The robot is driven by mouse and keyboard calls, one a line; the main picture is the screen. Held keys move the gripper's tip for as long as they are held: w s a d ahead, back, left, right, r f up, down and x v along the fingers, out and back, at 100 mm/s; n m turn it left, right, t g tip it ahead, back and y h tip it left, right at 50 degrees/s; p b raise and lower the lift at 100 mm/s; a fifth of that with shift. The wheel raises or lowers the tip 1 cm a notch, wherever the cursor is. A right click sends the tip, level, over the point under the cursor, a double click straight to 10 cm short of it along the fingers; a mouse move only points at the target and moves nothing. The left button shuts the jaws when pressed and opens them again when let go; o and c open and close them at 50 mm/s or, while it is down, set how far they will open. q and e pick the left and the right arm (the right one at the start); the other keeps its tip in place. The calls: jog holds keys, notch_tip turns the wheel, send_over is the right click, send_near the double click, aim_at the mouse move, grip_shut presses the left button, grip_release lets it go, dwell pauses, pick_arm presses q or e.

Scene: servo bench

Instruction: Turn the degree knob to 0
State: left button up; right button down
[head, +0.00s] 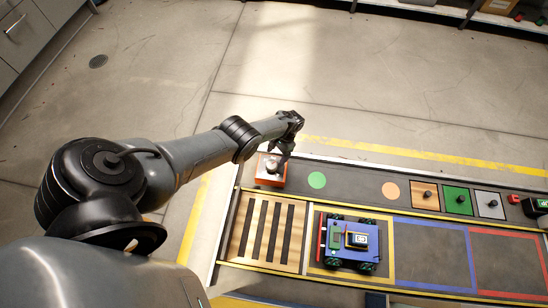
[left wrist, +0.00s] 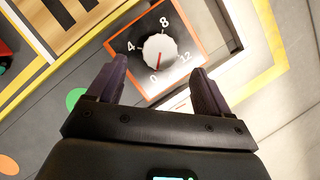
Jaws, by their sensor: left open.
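The degree knob (left wrist: 159,49) is a round grey-white dial with a red pointer line on a dark panel. An orange frame (left wrist: 197,35) borders the panel. In the head view the orange knob box (head: 264,180) stands at the bench's back left corner, partly covered by my gripper. My left gripper (head: 284,158) is open above it. In the left wrist view its fingers (left wrist: 158,77) lie on either side of the panel's 0 side, apart from the knob.
Right of the box are a green disc (head: 317,180), an orange disc (head: 390,190) and several small knobbed tiles. In front are a slatted wood panel (head: 234,240) and a blue wheeled cart (head: 368,236) in a yellow square. Empty blue and red squares lie right.

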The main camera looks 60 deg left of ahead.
pick_arm(q)
jog(key=p+v, duration=0.1)
jog(key=v, duration=0.4)
jog(key=shift+p, duration=0.35)
jog(key=shift+s+f, duration=0.1)
jog(key=shift+s, duration=0.15)
